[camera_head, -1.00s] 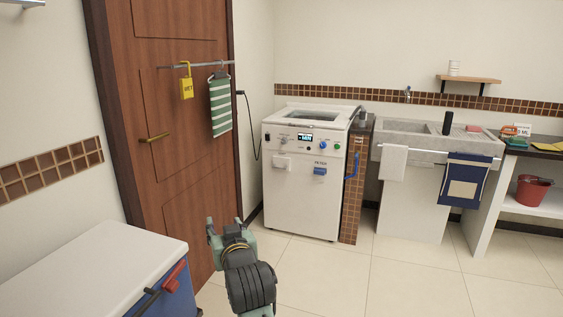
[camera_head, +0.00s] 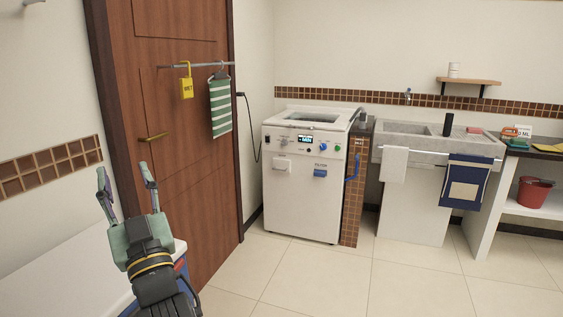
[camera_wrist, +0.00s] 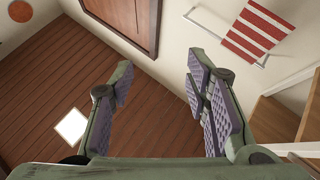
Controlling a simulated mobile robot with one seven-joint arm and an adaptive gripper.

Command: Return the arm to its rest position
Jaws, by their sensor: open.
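My gripper (camera_head: 124,180) is raised at the lower left of the head view, its two fingers pointing up and apart. It is open with nothing between the fingers. In the head view it overlaps the white-topped blue chest (camera_head: 62,278) and the edge of the brown door (camera_head: 180,130). In the wrist view the two purple-padded fingers (camera_wrist: 160,92) are spread, with a brown plank surface, pale wall and a red-and-white striped cloth (camera_wrist: 258,32) beyond them.
A rail on the door holds a yellow tag (camera_head: 186,86) and a green striped towel (camera_head: 220,107). A white washing machine (camera_head: 300,190) stands at centre, a stone sink (camera_head: 420,142) right of it. A red bucket (camera_head: 534,192) sits on a shelf at right. The tiled floor in front is clear.

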